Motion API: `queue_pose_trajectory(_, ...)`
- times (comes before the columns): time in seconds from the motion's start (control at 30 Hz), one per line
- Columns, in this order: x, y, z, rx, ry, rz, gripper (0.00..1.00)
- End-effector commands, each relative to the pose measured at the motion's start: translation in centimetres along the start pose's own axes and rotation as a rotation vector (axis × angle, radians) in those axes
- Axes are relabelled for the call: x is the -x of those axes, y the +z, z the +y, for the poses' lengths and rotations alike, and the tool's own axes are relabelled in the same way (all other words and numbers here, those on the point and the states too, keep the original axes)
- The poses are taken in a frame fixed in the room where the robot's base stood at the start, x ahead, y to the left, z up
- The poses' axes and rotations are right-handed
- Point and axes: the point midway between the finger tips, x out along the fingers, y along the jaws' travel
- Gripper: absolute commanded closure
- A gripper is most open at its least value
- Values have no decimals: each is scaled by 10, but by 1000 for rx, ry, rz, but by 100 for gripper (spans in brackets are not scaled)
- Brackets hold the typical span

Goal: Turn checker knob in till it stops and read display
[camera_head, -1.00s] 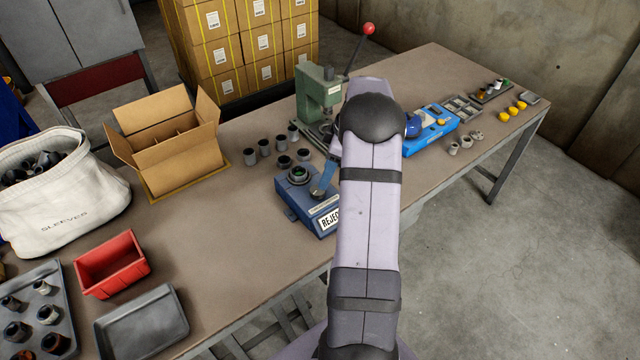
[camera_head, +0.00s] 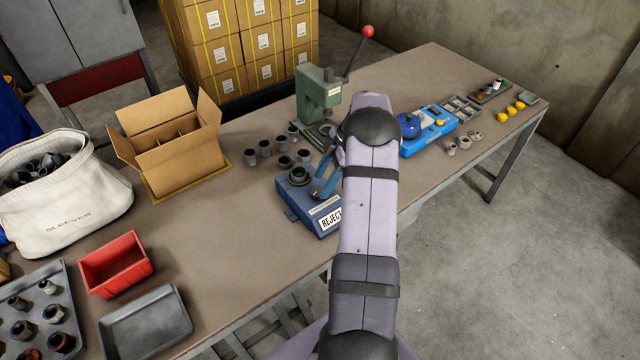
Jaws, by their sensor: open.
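A dark blue box-shaped checker (camera_head: 301,206) stands near the table's front edge, partly behind my arm. My arm covers the checker's right side. A blue-grey part that looks like my gripper (camera_head: 322,186) reaches down from behind my forearm to the top right of the checker. Its fingertips are mostly hidden, and I cannot tell whether it touches the knob. The knob is not clearly visible.
Several grey sleeves (camera_head: 265,148) stand behind the checker, near a green press (camera_head: 318,92) with a red-tipped lever. A bright blue device (camera_head: 437,127) is to the right. An open carton (camera_head: 178,155), red bin (camera_head: 114,263) and grey tray (camera_head: 146,322) are to the left.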

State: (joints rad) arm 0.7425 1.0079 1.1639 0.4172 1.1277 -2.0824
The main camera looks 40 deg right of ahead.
Motion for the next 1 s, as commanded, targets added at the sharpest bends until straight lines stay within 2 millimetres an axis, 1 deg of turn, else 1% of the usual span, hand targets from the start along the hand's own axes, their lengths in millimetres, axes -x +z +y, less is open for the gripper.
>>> queue_pose_trajectory(0.1, -14, -1, -1, -2, -2, 1, 47)
queue_pose_trajectory(0.3, -29, 0, 0, -1, -1, 0, 47)
queue_pose_trajectory(0.63, -32, 0, 0, -1, 1, -1, 47)
queue_pose_trajectory(0.67, -32, 0, 0, -1, 0, -1, 54)
queue_pose_trajectory(0.7, -32, 0, 0, -1, 0, -1, 63)
queue_pose_trajectory(0.77, -32, 0, 0, -1, 0, -1, 78)
queue_pose_trajectory(0.8, -32, 0, 0, -1, 0, -1, 87)
queue_pose_trajectory(1.0, -32, 0, 0, -5, 2, -1, 87)
